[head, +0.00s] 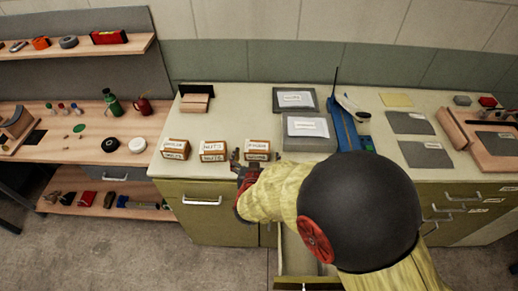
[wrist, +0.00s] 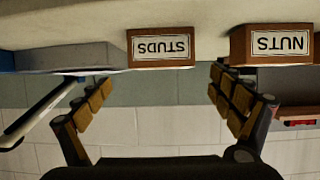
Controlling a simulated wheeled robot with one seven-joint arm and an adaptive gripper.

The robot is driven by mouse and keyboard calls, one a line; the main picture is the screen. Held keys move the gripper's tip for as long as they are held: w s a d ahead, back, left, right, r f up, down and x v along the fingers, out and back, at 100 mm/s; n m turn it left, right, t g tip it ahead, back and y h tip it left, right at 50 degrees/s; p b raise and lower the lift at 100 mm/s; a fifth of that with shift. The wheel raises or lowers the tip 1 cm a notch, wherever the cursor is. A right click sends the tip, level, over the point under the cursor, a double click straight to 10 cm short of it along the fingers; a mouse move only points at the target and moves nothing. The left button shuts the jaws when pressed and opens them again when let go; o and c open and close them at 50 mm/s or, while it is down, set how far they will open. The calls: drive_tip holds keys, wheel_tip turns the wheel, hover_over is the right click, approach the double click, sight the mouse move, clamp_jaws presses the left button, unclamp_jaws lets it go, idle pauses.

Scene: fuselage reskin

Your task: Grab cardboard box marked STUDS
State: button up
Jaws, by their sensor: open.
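The STUDS box (head: 258,147) is a small brown cardboard box with a white label, the rightmost of three on the counter. In the wrist view, which is upside down, the STUDS box (wrist: 161,48) shows its label clearly, lined up with the gap between my fingers. My gripper (head: 247,162) is at the front of this box in the head view and partly covers it. The wrist view shows my gripper (wrist: 162,82) open, with nothing between the fingers. I cannot tell exactly how far the fingertips are from the box.
The NUTS box (wrist: 273,44) stands close beside it, left of it in the head view (head: 213,151). A third small box (head: 175,149) is further left. An open drawer (head: 296,255) is below.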

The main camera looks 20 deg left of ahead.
sight(257, 146)
drive_tip(key=b+x, duration=0.2)
drive_tip(key=x, duration=0.4)
drive_tip(key=shift+w+a+f, duration=0.2)
drive_tip(key=shift+w+a, duration=0.05)
drive_tip(key=shift+w, duration=0.05)
drive_tip(key=shift+c, duration=0.7)
drive_tip(key=c, duration=1.5)
drive_tip(key=shift+r, duration=0.1)
